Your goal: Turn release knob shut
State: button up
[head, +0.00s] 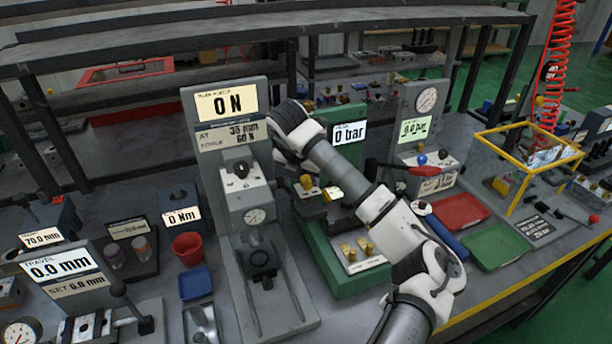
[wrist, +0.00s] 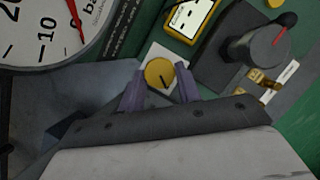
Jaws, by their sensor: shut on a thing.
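The release knob (wrist: 158,73) is a round yellow knob with a dark pointer line on a pale square plate, in the wrist view. My gripper (wrist: 160,86) has its two purple fingers on either side of the knob, shut on it. The pointer line slants toward the lower right. In the head view my arm reaches over the green station (head: 349,283) with the 0 bar display (head: 349,133). My fingers cannot be made out there, and I cannot tell the knob apart behind the arm.
A large dial gauge (wrist: 45,30) with a red needle is close at the left of the wrist view. The grey ON station (head: 247,220) stands left of my arm. Red (head: 453,211) and green (head: 494,250) trays lie right.

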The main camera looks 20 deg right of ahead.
jog(key=shift+f+b, duration=0.1)
jog(key=shift+b, duration=0.25)
jog(key=n+b, duration=0.1)
jog(key=b, duration=0.1)
jog(key=n+y+b, duration=0.1)
jog(key=b, duration=0.1)
jog(key=shift+d+f+n+t, duration=0.1)
jog(key=shift+f+n+t, duration=0.1)
jog(key=shift+n+t, duration=0.15)
jog(key=n+b, duration=0.1)
jog(key=n+y+b, duration=0.1)
jog(key=n+b, duration=0.1)
jog(key=shift+s+d+r+n+t+b, duration=0.1)
jog(key=shift+d+n+t+b, duration=0.05)
jog(key=shift+n+t+b, duration=0.15)
jog(key=n+b, duration=0.1)
jog(key=n+y, duration=0.1)
jog(key=n, duration=0.1)
jog(key=shift+d+r+n+y+b, duration=0.15)
jog(key=shift+n+y+b, duration=0.15)
jog(key=shift+b, duration=0.1)
jog(key=shift+d+r+n+y, duration=0.1)
jog(key=shift+n+y, duration=0.7)
jog(key=shift+n, duration=1.15)
jog(key=o, duration=1)
jog(key=shift+c, duration=0.2)
